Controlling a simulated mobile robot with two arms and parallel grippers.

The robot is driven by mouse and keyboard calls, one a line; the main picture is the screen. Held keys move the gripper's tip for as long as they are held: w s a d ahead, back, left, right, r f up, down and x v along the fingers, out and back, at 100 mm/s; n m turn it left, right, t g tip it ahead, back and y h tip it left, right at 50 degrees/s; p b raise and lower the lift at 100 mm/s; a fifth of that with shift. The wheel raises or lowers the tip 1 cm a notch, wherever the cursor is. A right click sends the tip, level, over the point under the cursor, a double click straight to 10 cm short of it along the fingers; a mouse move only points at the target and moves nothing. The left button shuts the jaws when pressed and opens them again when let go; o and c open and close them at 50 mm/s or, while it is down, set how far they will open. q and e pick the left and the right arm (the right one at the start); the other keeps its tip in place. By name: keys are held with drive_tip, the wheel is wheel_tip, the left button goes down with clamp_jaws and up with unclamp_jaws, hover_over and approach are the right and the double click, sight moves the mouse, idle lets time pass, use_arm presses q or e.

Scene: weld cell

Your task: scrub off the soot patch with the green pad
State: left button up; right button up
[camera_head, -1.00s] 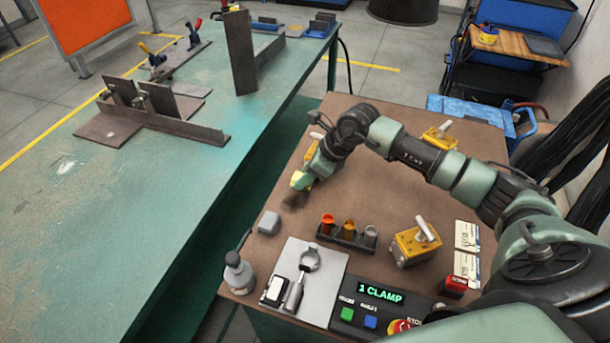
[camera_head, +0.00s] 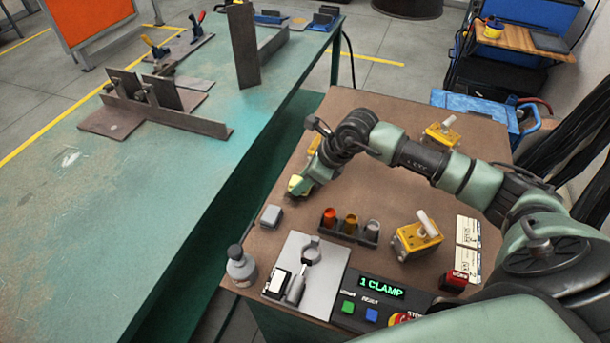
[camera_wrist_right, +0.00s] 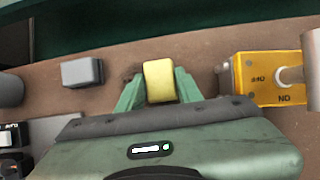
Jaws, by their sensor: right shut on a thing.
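My right gripper (camera_head: 298,184) is shut on a pad that looks yellow (camera_wrist_right: 160,80), held between its two green fingers in the right wrist view. The pad (camera_head: 295,185) is small in the head view, low over the brown bench top or touching it; I cannot tell which. A little of the dark soot patch (camera_head: 292,198) shows at the near edge of the pad, and a dark smudge shows beside the left finger in the wrist view. The rest of the patch is hidden under the pad and gripper. My left gripper is out of view.
A grey block (camera_head: 271,215) sits close by. A rack of small cups (camera_head: 348,227), a yellow box with a handle (camera_head: 417,239), a bottle (camera_head: 240,266) and a control panel (camera_head: 380,293) stand nearer. The green table (camera_head: 160,215) lies to the left.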

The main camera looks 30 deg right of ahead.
sight(295, 210)
drive_tip(key=shift+s+a+f, duration=0.15)
drive_tip(key=shift+s+a, duration=0.7)
drive_tip(key=shift+a, duration=0.05)
drive_tip(key=shift+s+a+f, duration=0.1)
drive_tip(key=shift+s+a, duration=0.7)
drive_tip(key=shift+a, duration=0.1)
drive_tip(key=shift+s+a, duration=0.65)
drive_tip(key=shift+a, duration=0.05)
drive_tip(key=shift+w+d+b, duration=0.35)
drive_tip(key=shift+w+d, duration=0.05)
drive_tip(key=shift+d, duration=0.1)
drive_tip(key=shift+w+d+r+b, duration=0.15)
drive_tip(key=shift+w+d+b, duration=0.3)
drive_tip(key=shift+w+d, duration=0.4)
drive_tip(key=shift+w+d+f+b, duration=0.2)
drive_tip(key=shift+w+d+b, duration=1.4)
drive_tip(key=shift+w+d, duration=0.5)
drive_tip(key=shift+d, duration=0.6)
drive_tip(key=shift+s+d+f+b, duration=0.25)
drive_tip(key=shift+s+d+b, duration=0.1)
drive_tip(key=shift+s+b, duration=0.1)
drive_tip(key=shift+s+a+f, duration=0.15)
drive_tip(key=shift+s+a, duration=2.1)
drive_tip(key=shift+a, duration=0.1)
drive_tip(key=shift+s+a, duration=1.2)
drive_tip(key=shift+a, duration=0.15)
drive_tip(key=shift+r+b, duration=0.2)
drive_tip(key=shift+b, duration=0.15)
